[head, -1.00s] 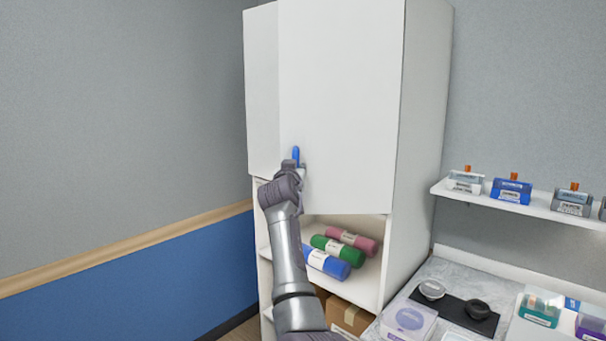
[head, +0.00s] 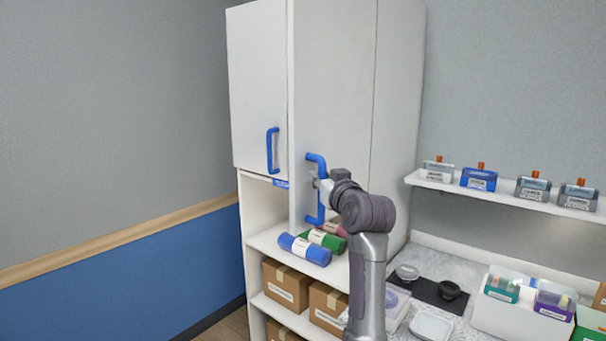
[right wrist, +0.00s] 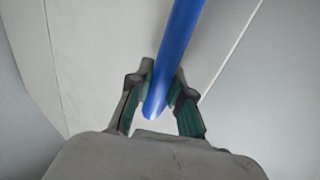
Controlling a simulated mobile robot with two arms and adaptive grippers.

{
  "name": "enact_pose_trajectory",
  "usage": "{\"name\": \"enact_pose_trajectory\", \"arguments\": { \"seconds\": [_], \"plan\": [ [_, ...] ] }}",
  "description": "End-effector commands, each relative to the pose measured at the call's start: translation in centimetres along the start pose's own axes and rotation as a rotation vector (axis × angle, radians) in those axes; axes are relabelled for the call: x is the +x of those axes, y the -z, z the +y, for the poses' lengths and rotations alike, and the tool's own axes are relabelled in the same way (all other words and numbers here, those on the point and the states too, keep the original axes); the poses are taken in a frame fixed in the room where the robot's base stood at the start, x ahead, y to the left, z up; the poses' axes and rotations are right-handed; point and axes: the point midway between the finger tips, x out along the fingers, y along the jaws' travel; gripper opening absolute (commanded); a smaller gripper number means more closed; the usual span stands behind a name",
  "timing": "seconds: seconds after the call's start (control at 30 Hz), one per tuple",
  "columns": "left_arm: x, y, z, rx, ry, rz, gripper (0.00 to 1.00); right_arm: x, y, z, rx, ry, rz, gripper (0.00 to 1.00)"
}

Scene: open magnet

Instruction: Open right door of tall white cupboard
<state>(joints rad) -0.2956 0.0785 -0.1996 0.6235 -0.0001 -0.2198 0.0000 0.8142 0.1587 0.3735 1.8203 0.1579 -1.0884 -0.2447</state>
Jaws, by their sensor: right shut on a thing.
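The tall white cupboard (head: 405,110) stands against the wall in the head view. Its left door (head: 255,85) is flat in the front, with a blue handle (head: 272,150). The right door (head: 330,80) stands ajar, its free edge swung out toward me. My right gripper (head: 319,186) is shut on the blue handle (head: 314,160) of the right door. In the right wrist view the blue handle (right wrist: 178,50) runs between the two fingertips (right wrist: 158,108). The inside behind the right door is hidden. My left gripper is out of view.
Open shelves below the doors hold rolled mats (head: 305,250) and cardboard boxes (head: 286,287). At right, a marble counter (head: 440,262) carries small containers under a wall shelf (head: 500,193) with bottles. The space left of the cupboard is clear.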

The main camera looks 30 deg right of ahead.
Motion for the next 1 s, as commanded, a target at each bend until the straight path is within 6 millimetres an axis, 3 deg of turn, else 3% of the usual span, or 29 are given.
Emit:
{"name": "enact_pose_trajectory", "arguments": {
  "seconds": [0.2, 0.4, 1.0],
  "plan": [
    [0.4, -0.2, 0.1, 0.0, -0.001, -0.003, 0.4, -2.8, -0.3, 2.5, -0.004, 0.114, -0.005, 0.0],
    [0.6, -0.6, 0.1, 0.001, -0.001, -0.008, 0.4, -4.1, -0.3, 4.0, -0.001, 0.113, -0.007, 0.0],
    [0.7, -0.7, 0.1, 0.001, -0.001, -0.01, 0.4, -4.6, -0.4, 4.7, 0.005, 0.114, -0.01, 0.0]
  ]
}}
